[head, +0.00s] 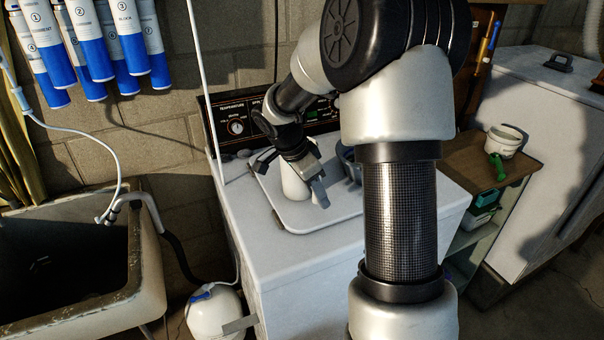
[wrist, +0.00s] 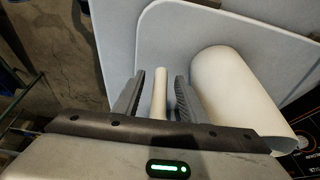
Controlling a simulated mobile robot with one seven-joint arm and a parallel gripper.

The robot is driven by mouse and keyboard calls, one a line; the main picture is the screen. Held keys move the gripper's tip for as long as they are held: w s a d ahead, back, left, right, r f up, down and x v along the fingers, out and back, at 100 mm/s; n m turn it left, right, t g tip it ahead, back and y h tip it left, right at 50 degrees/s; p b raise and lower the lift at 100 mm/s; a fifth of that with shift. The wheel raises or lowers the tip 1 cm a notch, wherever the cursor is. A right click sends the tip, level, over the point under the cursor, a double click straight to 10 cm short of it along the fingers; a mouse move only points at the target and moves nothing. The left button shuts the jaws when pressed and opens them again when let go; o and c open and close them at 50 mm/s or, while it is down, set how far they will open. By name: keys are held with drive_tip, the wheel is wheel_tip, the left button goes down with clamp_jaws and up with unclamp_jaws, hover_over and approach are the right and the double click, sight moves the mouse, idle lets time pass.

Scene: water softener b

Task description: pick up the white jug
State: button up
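The white jug (head: 294,184) stands on the lid of the white washing machine, partly hidden behind my gripper in the head view. In the wrist view its round body (wrist: 236,92) is at the right and its slim handle (wrist: 160,95) is in the middle. My gripper (wrist: 157,98) is open, with one finger on each side of the handle. A small gap shows on both sides of the handle. In the head view my gripper (head: 316,188) is low beside the jug's right side.
A grey round container (head: 349,163) stands right of the jug, partly hidden by my arm. The machine's control panel (head: 240,127) rises behind. A stone sink (head: 90,307) is at the left. A shelf (head: 466,160) with a pot (head: 503,141) is at the right.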

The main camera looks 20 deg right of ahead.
drive_tip(key=shift+f, duration=0.1)
drive_tip(key=shift+c, duration=0.3)
clamp_jaws()
drive_tip(key=shift+w, duration=0.1)
idle(1.0)
